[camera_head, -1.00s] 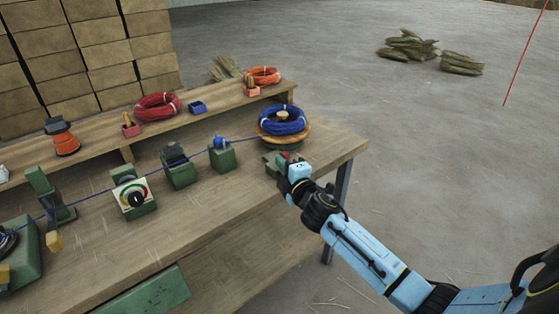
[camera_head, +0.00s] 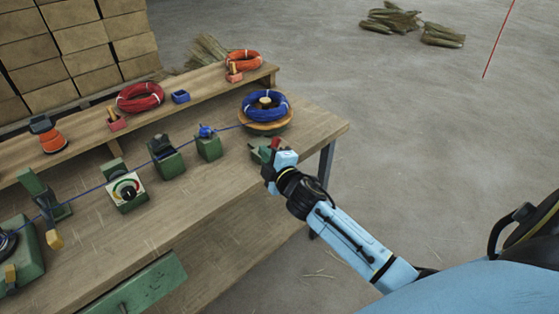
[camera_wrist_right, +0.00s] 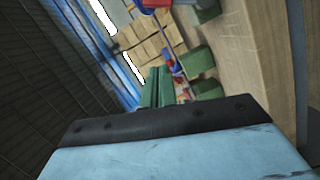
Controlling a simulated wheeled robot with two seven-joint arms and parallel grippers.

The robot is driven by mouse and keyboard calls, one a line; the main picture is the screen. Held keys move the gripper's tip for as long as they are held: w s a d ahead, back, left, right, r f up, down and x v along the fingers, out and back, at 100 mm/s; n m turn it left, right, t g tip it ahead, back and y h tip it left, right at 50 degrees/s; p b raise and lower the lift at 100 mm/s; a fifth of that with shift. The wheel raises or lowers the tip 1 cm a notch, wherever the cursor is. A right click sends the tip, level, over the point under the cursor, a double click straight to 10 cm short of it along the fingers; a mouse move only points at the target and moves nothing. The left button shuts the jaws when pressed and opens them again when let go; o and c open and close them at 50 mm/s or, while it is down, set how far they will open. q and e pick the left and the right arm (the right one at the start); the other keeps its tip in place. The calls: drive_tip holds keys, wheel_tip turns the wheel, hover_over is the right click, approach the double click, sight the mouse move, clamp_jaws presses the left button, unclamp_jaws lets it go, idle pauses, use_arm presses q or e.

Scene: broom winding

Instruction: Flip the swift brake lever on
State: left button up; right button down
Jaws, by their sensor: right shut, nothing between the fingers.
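The swift holds a blue wire coil (camera_head: 266,105) on a round wooden disc (camera_head: 268,125) at the right end of the workbench. A small red part (camera_head: 276,143), which looks like the brake lever, shows just in front of the swift, beside a green block (camera_head: 258,151). My right gripper (camera_head: 271,160) is shut and empty, right at this red part. Its wrist hides part of the block, and I cannot tell whether it touches the lever. A red piece also shows at the top of the right wrist view (camera_wrist_right: 157,3). My left gripper is out of view.
Along the workbench (camera_head: 190,215) stand a dial gauge (camera_head: 127,193) and several green blocks, with blue wire running past them to the swift. A raised shelf behind holds a red coil (camera_head: 140,97) and an orange coil (camera_head: 243,60). The floor at right is open.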

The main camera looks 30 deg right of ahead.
drive_tip(key=s, duration=0.7)
drive_tip(key=shift+r, duration=0.4)
drive_tip(key=shift+a, duration=0.1)
drive_tip(key=s+a+f+m+g, duration=0.1)
drive_tip(key=s+f+m+g, duration=0.45)
drive_tip(key=f, duration=0.95)
drive_tip(key=s+f+g, duration=0.3)
drive_tip(key=s+f, duration=0.5)
drive_tip(key=f, duration=0.8)
drive_tip(key=s+a+f+m+g, duration=0.1)
drive_tip(key=s+f, duration=0.4)
drive_tip(key=s, duration=0.5)
drive_tip(key=s+a+f+m+g, duration=0.1)
drive_tip(key=s+f+m+g, duration=0.2)
drive_tip(key=s+f, duration=0.3)
drive_tip(key=s+a+f+m+g+y, duration=0.1)
drive_tip(key=s+f, duration=0.4)
drive_tip(key=s, duration=1)
drive_tip(key=m+g, duration=0.1)
drive_tip(key=g, duration=0.1)
drive_tip(key=shift+a+f+g, duration=0.2)
drive_tip(key=shift+f+g, duration=0.1)
drive_tip(key=shift+g, duration=0.05)
